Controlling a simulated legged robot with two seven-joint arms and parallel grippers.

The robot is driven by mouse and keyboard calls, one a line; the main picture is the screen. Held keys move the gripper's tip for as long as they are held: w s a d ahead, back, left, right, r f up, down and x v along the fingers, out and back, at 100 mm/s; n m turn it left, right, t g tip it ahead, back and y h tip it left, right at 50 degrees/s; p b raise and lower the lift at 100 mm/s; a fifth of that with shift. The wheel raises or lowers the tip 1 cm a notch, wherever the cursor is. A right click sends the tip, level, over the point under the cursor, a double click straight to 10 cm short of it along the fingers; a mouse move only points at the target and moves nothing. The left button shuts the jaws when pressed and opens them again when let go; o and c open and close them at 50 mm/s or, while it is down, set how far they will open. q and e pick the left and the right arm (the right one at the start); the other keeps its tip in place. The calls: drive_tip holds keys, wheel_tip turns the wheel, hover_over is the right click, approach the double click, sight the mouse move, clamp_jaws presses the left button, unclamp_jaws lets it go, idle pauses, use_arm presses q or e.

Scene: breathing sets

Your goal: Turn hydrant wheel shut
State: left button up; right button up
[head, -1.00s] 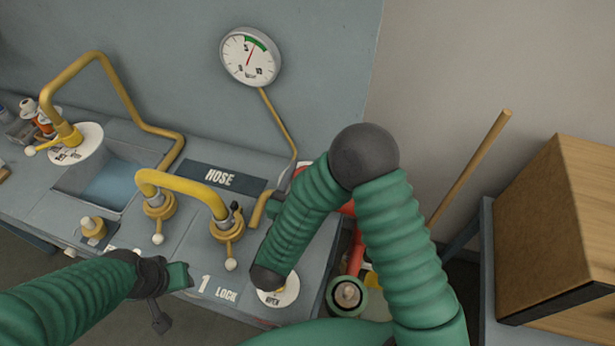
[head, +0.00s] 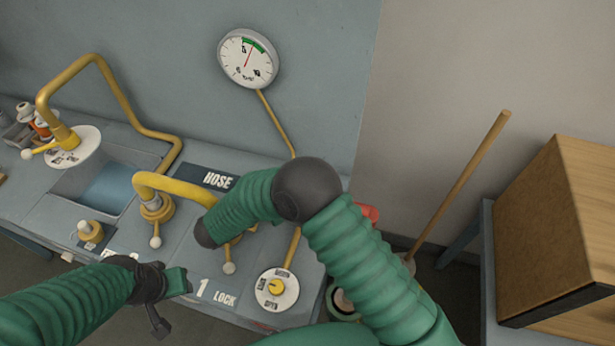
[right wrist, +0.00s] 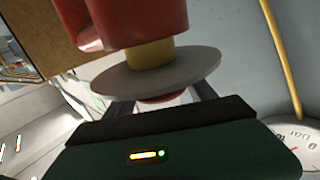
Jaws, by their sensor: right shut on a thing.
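In the right wrist view a red hydrant body (right wrist: 135,22) has a yellow neck (right wrist: 150,54) and a grey disc (right wrist: 155,82). A red part, seemingly the hydrant wheel (right wrist: 160,98), shows below the disc between the fingers of my right gripper (right wrist: 163,101), which is shut on it. Most of the wheel is hidden by the disc and gripper. In the head view a bit of red (head: 370,213) shows beside my right arm, which hides that gripper. My left gripper (head: 178,282) is over the bench's front edge, touching nothing visible; its jaw opening is unclear.
A round gauge (head: 248,58) is on the wall. The bench carries yellow pipes (head: 185,188), a basin (head: 110,185) and a labelled dial (head: 277,290) with a yellow knob. A wooden pole (head: 460,185) and a box (head: 565,225) stand at the right.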

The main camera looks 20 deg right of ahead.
drive_tip(key=shift+w+r, duration=0.1)
drive_tip(key=shift+r, duration=0.05)
drive_tip(key=o, duration=1.4)
drive_tip(key=shift+a, duration=0.1)
